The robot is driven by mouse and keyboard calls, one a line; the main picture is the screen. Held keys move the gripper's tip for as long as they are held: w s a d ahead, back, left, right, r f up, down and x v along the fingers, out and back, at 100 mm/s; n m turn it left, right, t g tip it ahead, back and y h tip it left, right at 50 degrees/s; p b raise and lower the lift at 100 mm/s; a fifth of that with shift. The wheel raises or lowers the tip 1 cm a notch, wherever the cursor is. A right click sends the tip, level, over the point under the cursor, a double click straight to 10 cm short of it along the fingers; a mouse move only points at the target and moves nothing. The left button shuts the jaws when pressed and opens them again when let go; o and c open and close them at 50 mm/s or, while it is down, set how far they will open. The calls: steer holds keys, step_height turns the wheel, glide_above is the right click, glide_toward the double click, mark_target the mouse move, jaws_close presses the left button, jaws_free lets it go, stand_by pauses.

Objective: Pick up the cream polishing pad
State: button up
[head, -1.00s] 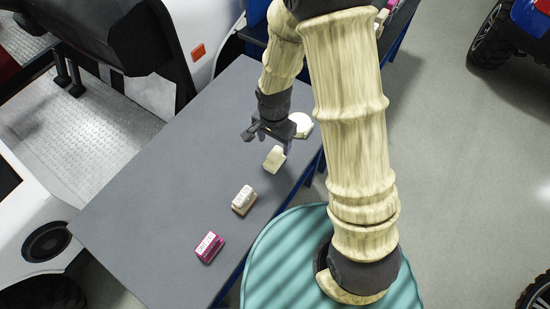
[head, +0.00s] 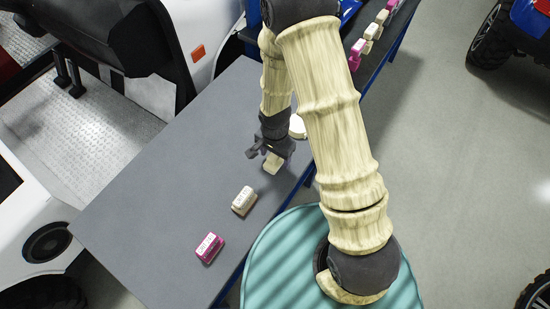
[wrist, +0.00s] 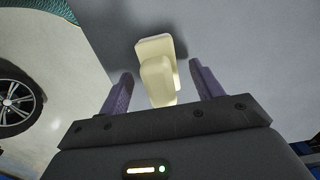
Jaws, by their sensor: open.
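A cream piece with a flat base and a narrower raised grip (head: 271,164) lies on the grey table (head: 150,200), near its right edge. A round cream disc (head: 298,127) lies just beyond it, partly hidden by my arm; I cannot tell for sure which of the two is the polishing pad. My gripper (head: 268,157) is open, just over the cream piece with the grip. In the wrist view my gripper's fingers (wrist: 160,75) stand on either side of this cream piece (wrist: 157,75), with gaps to both, so it is not held.
A cream labelled block (head: 243,200) and a magenta labelled block (head: 208,247) lie nearer on the table. The left half of the table is clear. Several small cream and magenta blocks (head: 370,35) stand on another surface at the back. A white vehicle (head: 30,210) borders the left.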

steer(key=shift+f, duration=0.65)
steer(key=c, duration=1.1)
steer(key=shift+r, duration=0.1)
step_height(320, 180, up, 10)
steer(key=shift+f, duration=0.1)
